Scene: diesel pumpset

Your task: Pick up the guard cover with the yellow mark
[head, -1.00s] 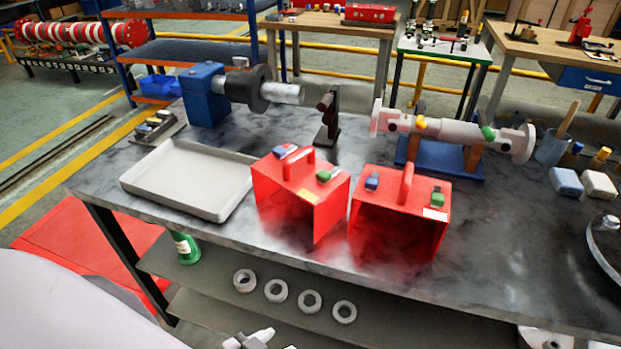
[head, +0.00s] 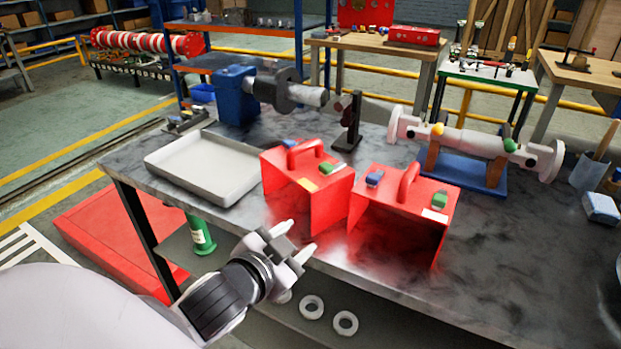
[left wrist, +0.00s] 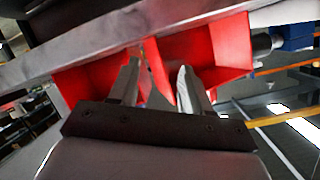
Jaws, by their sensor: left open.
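Two red guard covers with arched top handles stand side by side on the dark marbled table. The left one, the guard cover with the yellow mark (head: 332,205), has a yellow label on its top near the front edge, with blue and green parts beside the handle. The other guard cover (head: 390,212) has a white label. My left gripper (head: 296,241) is open and empty, in front of the table's front edge, below and in front of the yellow-marked cover. In the left wrist view both covers show beyond the spread fingers (left wrist: 160,82). My right gripper is out of view.
A pale empty tray (head: 165,172) lies left of the covers. Behind them stand a blue motor (head: 236,97), a black upright stand (head: 350,125) and a grey shaft on a blue base (head: 465,170). The table's front edge runs close to my left gripper.

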